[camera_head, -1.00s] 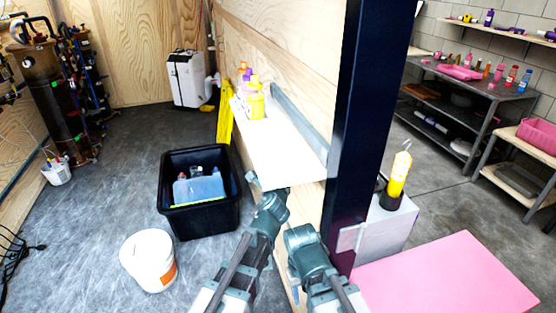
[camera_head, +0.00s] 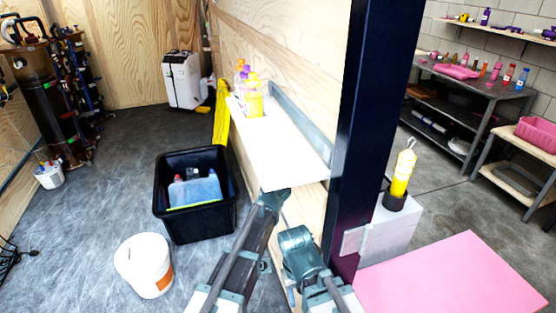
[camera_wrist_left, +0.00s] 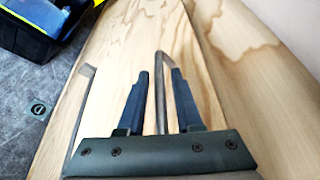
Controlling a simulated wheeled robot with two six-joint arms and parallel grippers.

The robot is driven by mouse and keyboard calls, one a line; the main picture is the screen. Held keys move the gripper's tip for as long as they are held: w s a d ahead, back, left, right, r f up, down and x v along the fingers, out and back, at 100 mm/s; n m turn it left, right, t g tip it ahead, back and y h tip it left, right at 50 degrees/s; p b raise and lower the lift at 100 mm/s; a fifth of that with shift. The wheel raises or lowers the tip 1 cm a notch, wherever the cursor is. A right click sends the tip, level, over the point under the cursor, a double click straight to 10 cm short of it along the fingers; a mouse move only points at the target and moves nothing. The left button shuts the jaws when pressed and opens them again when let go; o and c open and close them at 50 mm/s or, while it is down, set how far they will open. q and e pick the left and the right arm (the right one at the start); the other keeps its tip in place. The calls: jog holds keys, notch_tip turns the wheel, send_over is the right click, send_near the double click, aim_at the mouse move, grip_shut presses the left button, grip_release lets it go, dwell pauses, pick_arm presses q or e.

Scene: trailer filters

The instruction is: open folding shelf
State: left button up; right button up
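The white folding shelf (camera_head: 275,150) extends level from the plywood wall in the head view, with a grey metal strip along its wall side. Bottles (camera_head: 252,98) stand at its far end. My left arm reaches to the shelf's near edge, and its fingers are hidden there. In the left wrist view my left gripper (camera_wrist_left: 160,72) is open, with a thin grey metal bar (camera_wrist_left: 163,62) showing in the gap between its fingers. I cannot tell whether they touch it. My right arm's wrist (camera_head: 298,242) is below the shelf's near right corner, and its fingers are hidden.
A dark post (camera_head: 365,120) rises just right of the shelf. A black bin (camera_head: 195,225) and a white bucket (camera_head: 145,265) stand on the floor at left. A pink surface (camera_head: 450,280) and a grey box (camera_head: 390,235) are at right.

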pick_arm(q)
grip_shut()
dwell(1.2)
